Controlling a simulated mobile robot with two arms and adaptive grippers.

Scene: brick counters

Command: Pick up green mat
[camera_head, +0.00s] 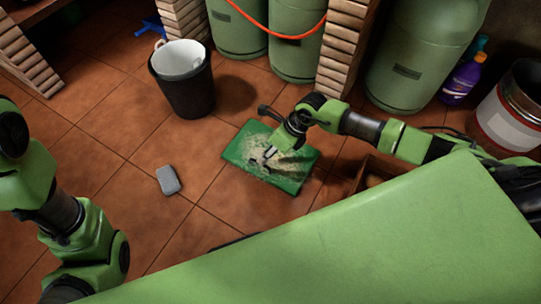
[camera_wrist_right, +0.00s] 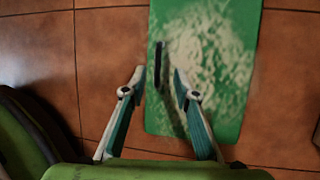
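The green mat (camera_head: 292,184) lies flat on the tiled floor in the head view, with a pale, speckled patch over much of its top. It also shows in the wrist view (camera_wrist_right: 236,75), running up to the top edge of the picture. My right gripper (camera_head: 266,156) is over the mat. In the wrist view its two fingers (camera_wrist_right: 158,72) are apart with nothing held between them, at the mat's left edge. A thin dark upright shape shows between the tips. Whether the fingers touch the mat I cannot tell. My left arm shows at the left, but its gripper is out of view.
A grey block or sponge (camera_head: 168,180) lies on the floor left of the mat. A black bucket (camera_head: 186,92) stands behind it. Green gas cylinders (camera_head: 405,60), a purple bottle (camera_head: 460,82) and a metal pot (camera_head: 508,112) stand farther back.

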